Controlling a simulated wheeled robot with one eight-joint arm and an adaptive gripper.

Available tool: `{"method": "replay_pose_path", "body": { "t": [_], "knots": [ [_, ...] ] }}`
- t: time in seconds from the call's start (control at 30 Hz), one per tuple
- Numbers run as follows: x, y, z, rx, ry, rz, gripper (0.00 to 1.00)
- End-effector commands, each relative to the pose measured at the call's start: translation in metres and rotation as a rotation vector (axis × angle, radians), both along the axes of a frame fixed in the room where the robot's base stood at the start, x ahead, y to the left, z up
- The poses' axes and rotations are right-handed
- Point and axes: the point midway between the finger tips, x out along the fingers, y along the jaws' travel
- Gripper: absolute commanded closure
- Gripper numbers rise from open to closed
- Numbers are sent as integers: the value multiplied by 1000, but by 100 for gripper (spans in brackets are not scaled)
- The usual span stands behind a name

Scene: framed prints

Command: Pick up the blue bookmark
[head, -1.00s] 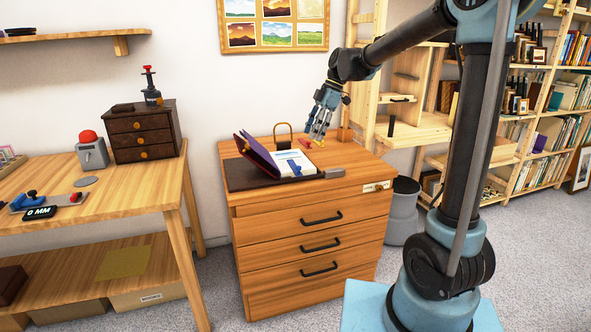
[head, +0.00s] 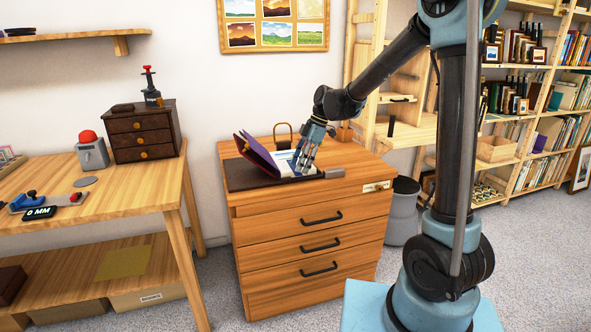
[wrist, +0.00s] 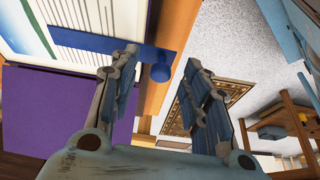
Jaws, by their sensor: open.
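The blue bookmark (wrist: 90,40) lies across the white page of an open book in the wrist view, with a round blue knob at its end, past the page edge. The open book (head: 258,154) has a raised purple cover and lies on the wooden drawer cabinet. My gripper (head: 303,168) is open and empty over the book's right side. In the wrist view my gripper (wrist: 161,64) has its fingers spread, with the knob showing between them, nearer the left finger. I cannot tell whether they touch. In the head view my fingers largely hide the bookmark.
The book rests on a dark mat (head: 237,178) on the drawer cabinet (head: 262,201). A grey block (head: 334,173) lies right of it, and a padlock-like object (head: 283,133) stands behind. A wooden workbench (head: 150,180) stands left; a grey bin (head: 402,215) stands right.

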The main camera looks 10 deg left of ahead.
Motion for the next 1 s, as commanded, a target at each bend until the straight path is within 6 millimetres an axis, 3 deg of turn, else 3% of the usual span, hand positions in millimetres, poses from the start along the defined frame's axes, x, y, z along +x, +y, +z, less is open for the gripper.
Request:
{"method": "replay_pose_path", "body": {
  "t": [0.13, 0.37, 0.57, 0.6, 1.0],
  "knots": [
    [-2, 4, -11, 0, 0, 0, 57],
    [-2, 4, -12, 0, -1, 0, 57],
    [-2, 4, -12, 0, -1, 0, 98],
    [-2, 4, -12, 0, -1, 0, 100],
    [-2, 4, -10, 0, -1, 0, 100]
  ]
}}
